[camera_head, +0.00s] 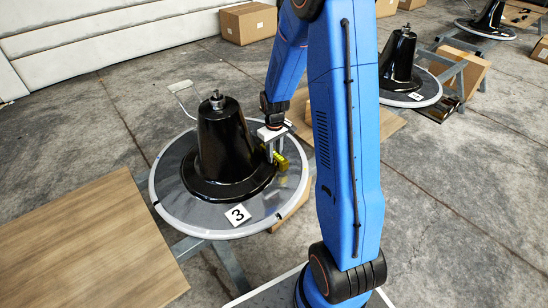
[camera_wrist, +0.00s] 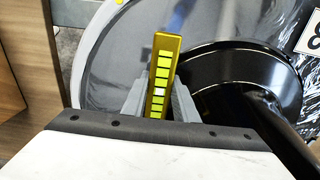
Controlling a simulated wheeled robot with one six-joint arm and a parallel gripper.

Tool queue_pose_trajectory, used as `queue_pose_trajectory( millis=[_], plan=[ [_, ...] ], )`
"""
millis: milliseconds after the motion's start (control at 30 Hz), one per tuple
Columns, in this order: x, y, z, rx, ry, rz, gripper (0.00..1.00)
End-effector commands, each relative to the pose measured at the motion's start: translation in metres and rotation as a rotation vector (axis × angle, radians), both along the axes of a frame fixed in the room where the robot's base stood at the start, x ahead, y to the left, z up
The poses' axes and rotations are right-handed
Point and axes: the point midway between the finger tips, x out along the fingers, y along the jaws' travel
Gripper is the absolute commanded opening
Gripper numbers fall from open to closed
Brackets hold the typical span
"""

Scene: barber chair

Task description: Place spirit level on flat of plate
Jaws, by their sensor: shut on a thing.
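The spirit level (camera_wrist: 163,72) is a yellow bar with bright green-yellow windows. My gripper (camera_wrist: 156,100) is shut on it in the wrist view, with one grey finger on each side. In the head view the yellow level (camera_head: 281,160) shows beside the black cone, under my gripper (camera_head: 274,148). The plate (camera_head: 213,217) is a round grey disc with a white rim and a "3" label, and a black cone (camera_head: 224,145) stands at its middle. The level is over the flat ring of the plate. I cannot tell whether it touches the plate.
The black cone stands close beside my gripper. A wooden board (camera_head: 85,245) lies at the left. Another plate with a cone (camera_head: 400,65) stands at the back right. Cardboard boxes (camera_head: 248,22) stand at the back. A grey concrete floor (camera_head: 110,110) lies around.

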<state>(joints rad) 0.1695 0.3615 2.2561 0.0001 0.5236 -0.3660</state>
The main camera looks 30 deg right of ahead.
Motion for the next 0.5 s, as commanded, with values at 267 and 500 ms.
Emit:
queue_pose_trajectory(
  millis=[267, 500],
  plan=[
    [0.0, 0.0, -0.016, 0.0, -0.001, 0.0, 0.0],
    [0.0, 0.0, -0.019, 0.0, 0.0, 0.0, 0.0]
  ],
)
